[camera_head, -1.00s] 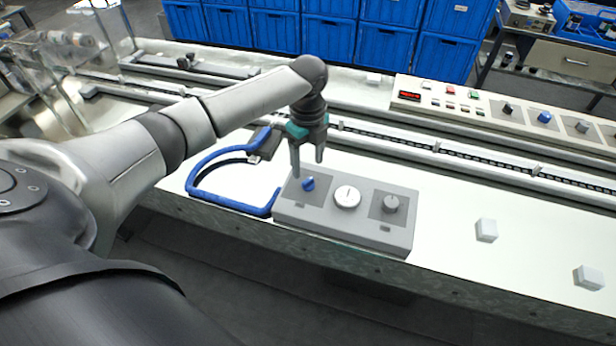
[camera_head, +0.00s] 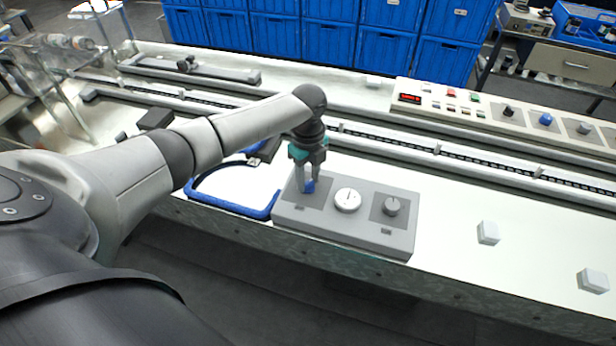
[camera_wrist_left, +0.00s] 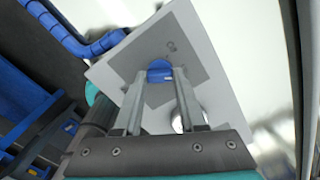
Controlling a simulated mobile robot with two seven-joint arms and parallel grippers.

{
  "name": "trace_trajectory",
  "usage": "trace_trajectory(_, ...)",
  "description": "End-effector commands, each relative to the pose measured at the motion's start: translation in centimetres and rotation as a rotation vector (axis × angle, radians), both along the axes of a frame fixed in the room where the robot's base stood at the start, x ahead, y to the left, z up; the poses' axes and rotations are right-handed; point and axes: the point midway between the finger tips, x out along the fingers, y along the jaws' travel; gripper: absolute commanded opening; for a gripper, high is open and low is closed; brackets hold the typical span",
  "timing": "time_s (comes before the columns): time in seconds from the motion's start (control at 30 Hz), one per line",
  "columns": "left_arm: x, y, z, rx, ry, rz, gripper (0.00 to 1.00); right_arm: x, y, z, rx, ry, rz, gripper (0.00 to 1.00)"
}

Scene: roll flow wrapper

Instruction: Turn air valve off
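The grey control box (camera_head: 345,233) stands near the table's front edge, with a blue hose (camera_head: 235,207) curving at its left. On its top are a blue knob (camera_head: 309,187) at the left, a round white gauge (camera_head: 347,200) in the middle and a grey knob (camera_head: 391,206) at the right. My left gripper (camera_head: 308,184) points down at the blue knob, one finger on each side. In the left wrist view the blue knob (camera_wrist_left: 160,72) fills the gap between the fingertips; whether they press on it is unclear. My right gripper is out of view.
Two white blocks (camera_head: 488,233) (camera_head: 593,281) lie on the table to the right of the box. A long conveyor rail (camera_head: 437,149) runs behind it. A panel with buttons and knobs (camera_head: 480,107) stands at the back right, and blue bins (camera_head: 330,45) beyond.

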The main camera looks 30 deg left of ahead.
Motion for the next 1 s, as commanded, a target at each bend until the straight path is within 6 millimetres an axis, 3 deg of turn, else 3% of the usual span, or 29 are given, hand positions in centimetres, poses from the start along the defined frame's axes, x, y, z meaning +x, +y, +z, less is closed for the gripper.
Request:
trace_trajectory(0.03, 0.0, 0.0, 0.0, 0.000, 0.001, 0.000, 0.32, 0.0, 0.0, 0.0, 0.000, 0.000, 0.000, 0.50)
trace_trajectory(0.33, 0.0, 0.0, 0.0, 0.001, 0.002, 0.000, 0.00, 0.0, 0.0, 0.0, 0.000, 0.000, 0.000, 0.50)
trace_trajectory(0.67, -0.1, 0.1, 0.1, 0.001, 0.003, 0.014, 0.00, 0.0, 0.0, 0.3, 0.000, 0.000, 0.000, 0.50)
trace_trajectory(1.0, -0.1, 0.0, 0.4, 0.000, 0.005, 0.180, 0.00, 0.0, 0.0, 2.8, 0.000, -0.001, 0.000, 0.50)
